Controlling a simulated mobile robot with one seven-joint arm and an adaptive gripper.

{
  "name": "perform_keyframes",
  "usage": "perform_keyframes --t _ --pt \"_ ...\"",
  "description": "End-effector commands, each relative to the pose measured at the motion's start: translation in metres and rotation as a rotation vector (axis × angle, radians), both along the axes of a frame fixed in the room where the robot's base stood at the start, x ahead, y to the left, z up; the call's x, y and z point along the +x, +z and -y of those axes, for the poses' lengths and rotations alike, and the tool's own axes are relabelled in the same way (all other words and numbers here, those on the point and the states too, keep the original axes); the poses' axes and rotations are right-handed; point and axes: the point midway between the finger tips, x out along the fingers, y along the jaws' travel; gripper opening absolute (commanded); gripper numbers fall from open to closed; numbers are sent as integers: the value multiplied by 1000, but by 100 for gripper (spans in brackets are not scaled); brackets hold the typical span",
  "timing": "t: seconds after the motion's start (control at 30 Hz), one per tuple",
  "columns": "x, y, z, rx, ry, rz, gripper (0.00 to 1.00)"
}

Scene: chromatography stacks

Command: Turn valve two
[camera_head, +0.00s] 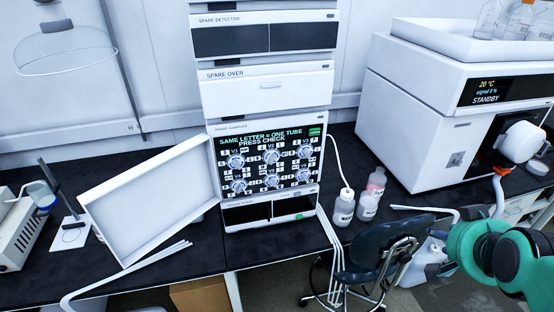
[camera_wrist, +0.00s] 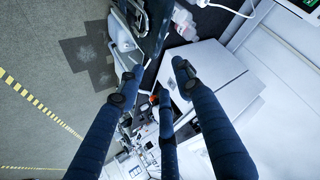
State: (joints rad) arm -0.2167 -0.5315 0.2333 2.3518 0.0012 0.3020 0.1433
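The valve panel (camera_head: 263,165) is a dark face on the middle stack, with two rows of round grey-white knobs. Valve two (camera_head: 271,156), labelled V2, is the middle knob of the top row. Small white letter tags surround each knob; most are too small to read. A heading on the panel reads "SAME LETTER = ONE TUBE PRESS CHECK", with a green button (camera_head: 315,132) at its top right. My gripper (camera_wrist: 158,82) shows in the wrist view with its dark blue fingers spread open and nothing between them.
An open white door (camera_head: 150,200) swings out left of the panel. Bottles (camera_head: 343,207) stand right of the stack. A stool (camera_head: 380,250) stands before the bench. A large white instrument (camera_head: 430,110) reading STANDBY is at right. White tubes hang over the bench edge.

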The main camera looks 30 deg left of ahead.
Motion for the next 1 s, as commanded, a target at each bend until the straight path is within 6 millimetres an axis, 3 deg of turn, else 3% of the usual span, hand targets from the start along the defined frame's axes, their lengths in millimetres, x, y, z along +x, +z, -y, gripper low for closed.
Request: perform_keyframes --t 0.2,0.33,0.5,0.73,0.9,1.0 --pt "64 -5 -83 91 69 122 35" --pt "89 -11 -135 160 108 195 35" --pt "107 -24 -205 257 166 281 35" --pt "101 -46 -296 408 247 381 35" --pt "77 -64 -353 528 309 441 35" --pt "59 -73 -377 591 339 468 35"
